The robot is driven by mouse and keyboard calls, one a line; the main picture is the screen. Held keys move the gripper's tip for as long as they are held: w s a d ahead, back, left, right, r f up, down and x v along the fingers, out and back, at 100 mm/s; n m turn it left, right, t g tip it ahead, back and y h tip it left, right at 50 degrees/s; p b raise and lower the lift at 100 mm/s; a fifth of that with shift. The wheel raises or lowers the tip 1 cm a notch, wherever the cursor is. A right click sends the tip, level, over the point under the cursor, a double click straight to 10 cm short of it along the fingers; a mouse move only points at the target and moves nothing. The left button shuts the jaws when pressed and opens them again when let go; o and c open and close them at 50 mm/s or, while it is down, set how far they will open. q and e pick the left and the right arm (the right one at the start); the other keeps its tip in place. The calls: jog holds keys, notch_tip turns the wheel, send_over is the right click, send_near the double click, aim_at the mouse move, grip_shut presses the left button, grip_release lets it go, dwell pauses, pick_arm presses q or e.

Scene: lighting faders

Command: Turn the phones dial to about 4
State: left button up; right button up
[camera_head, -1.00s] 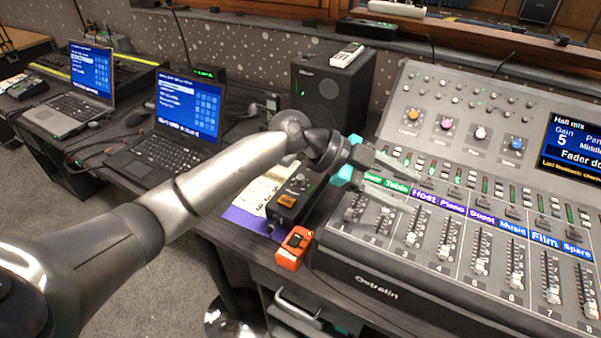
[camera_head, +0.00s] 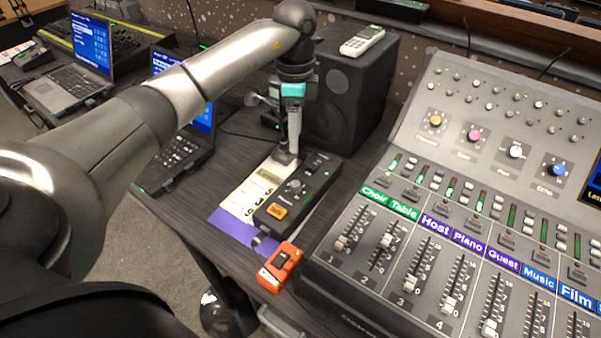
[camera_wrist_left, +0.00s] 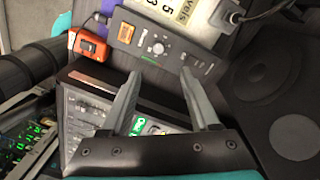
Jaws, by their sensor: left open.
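The phones dial seems to be the round knob (camera_head: 294,187) on top of a small dark box (camera_head: 272,214) between the papers and the mixing desk. The same knob (camera_wrist_left: 158,48) shows in the left wrist view, with white marks around it; its setting is too small to read. My left gripper (camera_head: 287,157) points down at the box's far end, above and behind the knob. In the left wrist view the left gripper (camera_wrist_left: 160,74) is open, its fingers apart and empty, with the knob just beyond the tips. My right gripper is out of view.
A large mixing desk (camera_head: 345,285) with faders stands right of the box. An orange device (camera_head: 279,267) lies at the table's front edge. A black speaker (camera_head: 350,95) stands behind, a handset (camera_head: 362,41) on top. A laptop (camera_head: 172,160) is at left, partly behind my arm.

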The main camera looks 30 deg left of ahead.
aim_at(296, 183)
pick_arm(q)
jog(key=f+b, duration=0.1)
jog(key=f, duration=0.7)
jog(key=s+f+b, duration=0.1)
jog(key=f, duration=0.4)
jog(key=shift+d+b, duration=0.2)
jog(key=shift+b, duration=0.1)
jog(key=shift+f, duration=0.45)
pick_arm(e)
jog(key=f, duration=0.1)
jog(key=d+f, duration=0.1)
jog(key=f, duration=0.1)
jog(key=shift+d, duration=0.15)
pick_arm(q)
jog(key=c, duration=0.6)
grip_shut()
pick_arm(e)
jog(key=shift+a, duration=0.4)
